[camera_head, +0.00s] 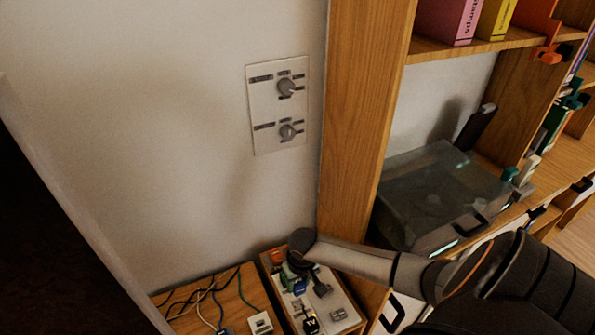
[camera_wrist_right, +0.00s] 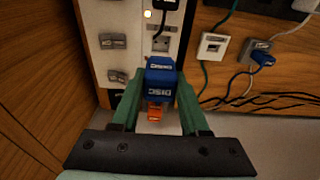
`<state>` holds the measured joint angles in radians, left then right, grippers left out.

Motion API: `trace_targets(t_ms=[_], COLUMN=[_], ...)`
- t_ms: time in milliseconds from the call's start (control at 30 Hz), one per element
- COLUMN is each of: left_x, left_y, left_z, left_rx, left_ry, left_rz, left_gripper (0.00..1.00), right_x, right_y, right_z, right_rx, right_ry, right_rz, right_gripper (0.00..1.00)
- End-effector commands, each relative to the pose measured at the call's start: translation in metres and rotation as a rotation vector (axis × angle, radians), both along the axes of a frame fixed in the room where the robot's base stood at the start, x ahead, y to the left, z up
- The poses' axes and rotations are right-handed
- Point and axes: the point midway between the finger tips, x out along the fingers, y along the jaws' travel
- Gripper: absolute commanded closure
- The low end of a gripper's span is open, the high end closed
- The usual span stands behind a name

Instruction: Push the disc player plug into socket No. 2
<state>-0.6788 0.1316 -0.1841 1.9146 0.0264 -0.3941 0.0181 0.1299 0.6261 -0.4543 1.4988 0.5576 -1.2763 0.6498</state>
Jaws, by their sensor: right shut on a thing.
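The blue disc player plug (camera_wrist_right: 160,84), lettered DISC, is between the green fingers of my right gripper (camera_wrist_right: 160,112) in the right wrist view. The gripper is shut on it. In the head view my right gripper (camera_head: 291,279) is over the far half of the pale socket strip (camera_head: 338,297), with blue showing beside its fingers. In the right wrist view the strip (camera_wrist_right: 122,68) runs behind the plug, and a socket (camera_wrist_right: 160,45) shows just above it. Whether the plug touches the strip is hidden. No socket number is readable. My left gripper is not in view.
A black plug (camera_wrist_right: 165,4) with a cord sits at the strip's top in the wrist view. An orange piece (camera_wrist_right: 154,112) shows below the blue plug. A white socket block (camera_head: 260,323) and loose cords lie left of the strip. A shelf post (camera_head: 362,110) stands close right.

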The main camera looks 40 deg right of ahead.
Motion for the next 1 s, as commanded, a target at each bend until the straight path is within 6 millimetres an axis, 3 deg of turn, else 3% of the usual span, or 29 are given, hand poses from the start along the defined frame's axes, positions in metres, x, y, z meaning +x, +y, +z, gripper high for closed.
trace_targets(t_ms=[267,733,1000], left_x=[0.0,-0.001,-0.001], left_y=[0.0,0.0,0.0], left_z=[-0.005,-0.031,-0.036], left_rx=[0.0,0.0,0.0], left_ry=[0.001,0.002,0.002], left_rz=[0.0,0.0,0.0], left_gripper=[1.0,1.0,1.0], right_x=[-0.001,-0.001,-0.001], right_y=[0.001,0.0,0.001], right_z=[-0.008,-0.05,-0.059], right_rx=[0.002,0.001,0.002], right_ry=[0.004,0.005,0.003], right_rz=[0.0,0.001,0.001], right_gripper=[1.0,1.0,1.0])
